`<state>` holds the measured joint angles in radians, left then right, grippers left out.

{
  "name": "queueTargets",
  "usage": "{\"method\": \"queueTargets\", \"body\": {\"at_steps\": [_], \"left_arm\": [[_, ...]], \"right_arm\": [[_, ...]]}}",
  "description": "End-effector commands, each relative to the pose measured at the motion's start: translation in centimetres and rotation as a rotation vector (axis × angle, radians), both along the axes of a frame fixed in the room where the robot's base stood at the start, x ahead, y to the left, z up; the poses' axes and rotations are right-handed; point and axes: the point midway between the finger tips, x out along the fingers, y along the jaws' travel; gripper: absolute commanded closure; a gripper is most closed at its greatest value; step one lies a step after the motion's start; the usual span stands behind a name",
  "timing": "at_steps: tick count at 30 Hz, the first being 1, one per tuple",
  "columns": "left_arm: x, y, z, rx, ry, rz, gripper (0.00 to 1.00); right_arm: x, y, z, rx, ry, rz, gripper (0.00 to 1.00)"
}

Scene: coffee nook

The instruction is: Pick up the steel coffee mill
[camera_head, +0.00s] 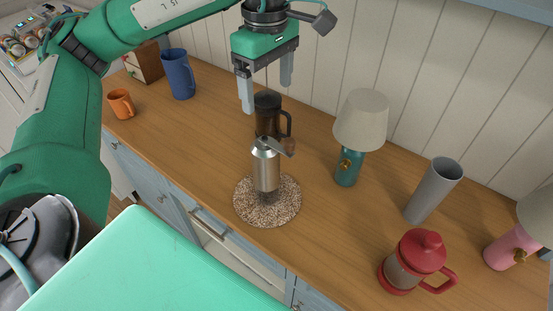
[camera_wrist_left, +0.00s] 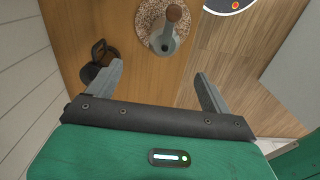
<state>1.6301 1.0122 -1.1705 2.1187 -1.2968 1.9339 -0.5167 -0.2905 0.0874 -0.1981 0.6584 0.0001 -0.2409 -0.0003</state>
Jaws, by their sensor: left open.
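The steel coffee mill (camera_head: 265,170) stands upright on a round speckled mat (camera_head: 246,208), with its crank arm and brown knob (camera_head: 288,147) pointing right. In the left wrist view the mill (camera_wrist_left: 163,42) shows from above at the top middle, on the mat (camera_wrist_left: 147,14), with its brown knob (camera_wrist_left: 174,13) towards the top. My left gripper (camera_head: 266,98) is open and empty, pointing down above and behind the mill, apart from it. In the left wrist view its fingers (camera_wrist_left: 158,70) are spread, and the mill lies beyond the fingertips. My right gripper is in neither view.
A dark-handled press (camera_head: 267,104) stands just behind the mill, near my left finger; it also shows in the wrist view (camera_wrist_left: 100,64). A teal lamp (camera_head: 347,168), grey cup (camera_head: 433,190) and red press (camera_head: 416,261) stand right. A blue pitcher (camera_head: 178,76) and orange mug (camera_head: 120,104) stand left.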

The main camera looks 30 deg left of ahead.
Motion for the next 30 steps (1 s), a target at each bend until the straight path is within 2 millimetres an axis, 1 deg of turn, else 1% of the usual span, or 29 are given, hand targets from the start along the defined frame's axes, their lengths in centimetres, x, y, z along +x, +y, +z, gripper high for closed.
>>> {"method": "queueTargets", "body": {"at_steps": [4,9,12,14,17,20,22,27,30], "left_arm": [[-0.1,0.1,-2.3,0.003,0.005,0.001,0.17],[-0.2,0.1,-5.7,0.002,0.005,-0.001,0.17],[-0.1,0.1,-7.1,0.001,0.003,0.000,0.17],[-0.1,0.0,-7.7,0.000,0.002,0.000,0.17],[-0.2,0.0,-8.2,0.001,0.002,-0.001,0.17],[-0.3,0.1,-8.8,0.000,0.002,0.000,0.17],[-0.4,0.2,-9.6,0.001,0.003,-0.001,0.17],[-0.6,0.3,-12.1,0.000,0.004,0.000,0.17],[-0.6,0.3,-13.0,0.000,0.002,0.000,0.17]], "right_arm": [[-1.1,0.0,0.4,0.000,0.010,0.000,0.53],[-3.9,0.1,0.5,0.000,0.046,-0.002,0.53],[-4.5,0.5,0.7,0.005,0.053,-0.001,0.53],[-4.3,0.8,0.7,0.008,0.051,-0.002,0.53],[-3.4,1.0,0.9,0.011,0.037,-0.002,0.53],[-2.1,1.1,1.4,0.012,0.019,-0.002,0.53],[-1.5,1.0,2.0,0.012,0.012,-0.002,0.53],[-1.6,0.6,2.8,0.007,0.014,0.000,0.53],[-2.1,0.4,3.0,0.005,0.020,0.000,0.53]]}}
